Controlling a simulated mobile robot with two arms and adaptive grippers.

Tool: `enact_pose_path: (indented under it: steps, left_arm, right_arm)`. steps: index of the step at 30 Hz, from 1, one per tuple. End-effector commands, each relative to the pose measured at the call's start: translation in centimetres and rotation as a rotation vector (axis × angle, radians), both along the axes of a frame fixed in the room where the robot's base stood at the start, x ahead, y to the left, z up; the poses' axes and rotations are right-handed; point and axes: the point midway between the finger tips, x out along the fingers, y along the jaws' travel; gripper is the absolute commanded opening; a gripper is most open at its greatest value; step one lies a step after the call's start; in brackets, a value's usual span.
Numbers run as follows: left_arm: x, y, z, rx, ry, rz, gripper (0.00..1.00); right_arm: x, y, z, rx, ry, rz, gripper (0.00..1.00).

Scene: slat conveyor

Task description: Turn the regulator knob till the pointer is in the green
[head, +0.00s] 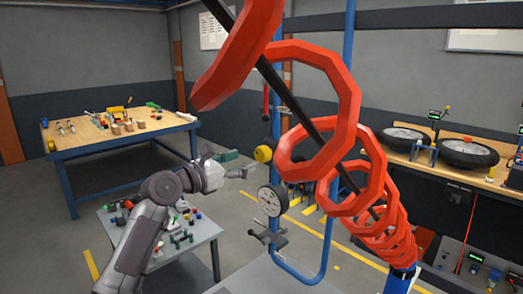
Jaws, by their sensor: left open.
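A round white-faced gauge (271,200) stands beside the blue tube frame near the middle of the head view. Its dial is too small for me to tell where the pointer stands against the green. A yellow and black round knob (264,154) sits above the gauge; it looks like the regulator knob. My left gripper (246,164) is open, a little left of the knob and apart from it in the picture. I see nothing between its fingers. My right gripper is not in view.
A large red coiled hose (347,97) hangs across the centre and right, close in front. A dark clamp-like fitting (268,238) is below the gauge. A small grey table (205,231) with parts stands lower left. A wooden workbench (97,133) is behind left.

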Motion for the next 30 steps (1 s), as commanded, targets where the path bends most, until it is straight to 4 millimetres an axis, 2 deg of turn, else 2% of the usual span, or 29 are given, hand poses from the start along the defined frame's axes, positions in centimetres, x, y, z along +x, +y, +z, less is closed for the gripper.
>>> enact_pose_path:
  steps: [3, 10, 16, 24, 26, 30]
  left_arm:
    - [1.9, -2.0, 0.3, -0.001, 0.002, -0.001, 0.71]
    - [4.2, -4.2, 0.1, -0.001, 0.001, 0.0, 0.71]
    - [5.0, -5.0, 0.0, 0.002, -0.001, 0.001, 0.71]
    - [5.1, -5.1, -0.1, 0.002, -0.001, 0.001, 0.71]
    - [5.1, -5.1, -0.1, 0.002, -0.001, 0.001, 0.65]
    - [5.1, -5.1, -0.1, 0.002, -0.001, 0.001, 0.41]
  right_arm:
    - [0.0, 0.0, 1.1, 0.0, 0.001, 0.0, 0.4]
    - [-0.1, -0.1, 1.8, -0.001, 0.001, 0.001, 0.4]
    - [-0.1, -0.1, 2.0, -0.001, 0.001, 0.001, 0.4]
    - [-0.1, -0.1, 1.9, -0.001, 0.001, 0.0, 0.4]
    - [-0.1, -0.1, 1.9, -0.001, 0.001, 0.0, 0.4]
    - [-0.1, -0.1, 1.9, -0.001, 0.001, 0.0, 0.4]
